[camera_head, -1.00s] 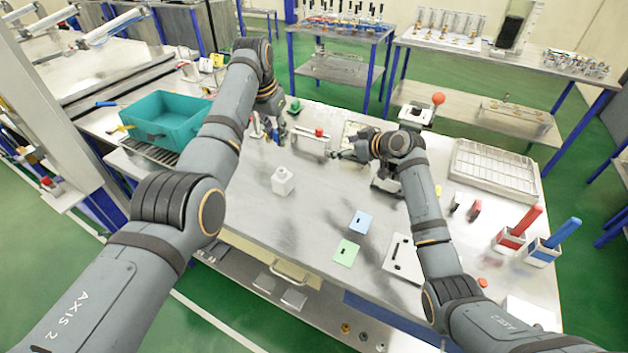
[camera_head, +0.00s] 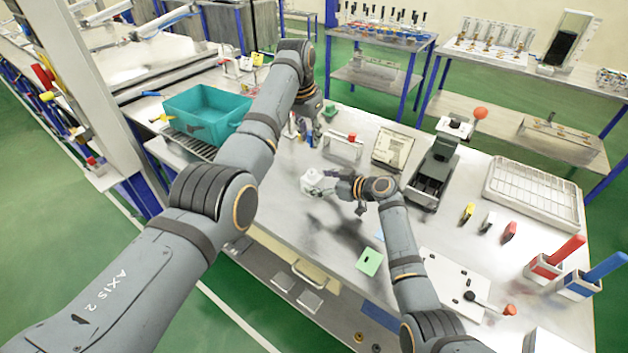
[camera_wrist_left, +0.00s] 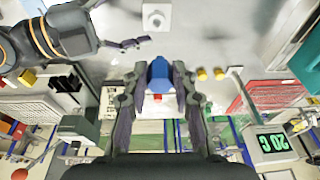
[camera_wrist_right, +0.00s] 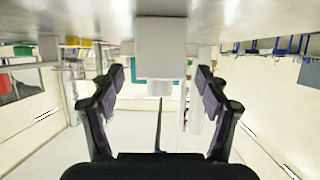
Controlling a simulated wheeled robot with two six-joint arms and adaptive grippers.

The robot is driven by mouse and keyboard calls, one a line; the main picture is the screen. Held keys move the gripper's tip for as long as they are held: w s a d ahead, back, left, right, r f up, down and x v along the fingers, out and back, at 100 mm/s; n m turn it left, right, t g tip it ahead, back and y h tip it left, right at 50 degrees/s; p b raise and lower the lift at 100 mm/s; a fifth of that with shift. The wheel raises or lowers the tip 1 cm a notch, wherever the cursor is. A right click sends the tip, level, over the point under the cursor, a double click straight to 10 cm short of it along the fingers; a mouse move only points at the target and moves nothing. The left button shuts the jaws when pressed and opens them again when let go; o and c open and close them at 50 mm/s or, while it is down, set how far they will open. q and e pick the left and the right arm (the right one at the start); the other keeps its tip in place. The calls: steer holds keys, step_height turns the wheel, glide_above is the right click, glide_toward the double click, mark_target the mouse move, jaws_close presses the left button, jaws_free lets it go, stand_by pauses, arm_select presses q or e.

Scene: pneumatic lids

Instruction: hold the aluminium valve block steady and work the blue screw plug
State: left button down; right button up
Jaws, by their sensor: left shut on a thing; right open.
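The valve block (camera_head: 311,182), a pale, nearly white cube, stands on the steel table and shows at the top of the left wrist view (camera_wrist_left: 156,17). My right gripper (camera_head: 332,184) is open at its right side. In the right wrist view the block (camera_wrist_right: 160,45) lies ahead, in line with the gap between the open fingers (camera_wrist_right: 160,78); contact cannot be told. My left gripper (camera_head: 300,130) is farther back on the table, apart from the block. In the left wrist view its fingers (camera_wrist_left: 158,92) are shut on the blue screw plug (camera_wrist_left: 159,74).
A teal bin (camera_head: 207,113) stands at the back left. A metal bracket with a red knob (camera_head: 343,148), a tilted panel (camera_head: 395,149) and a dark machine (camera_head: 433,172) stand behind my right arm. A green card (camera_head: 369,262) lies in front. The table left of the block is clear.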

steer(key=shift+x, duration=1.8)
jaws_close()
arm_select(q)
glide_above(310, 173)
steer(key=s, duration=0.1)
steer(key=shift+m+h, duration=0.3)
steer(key=shift+f, duration=3.85)
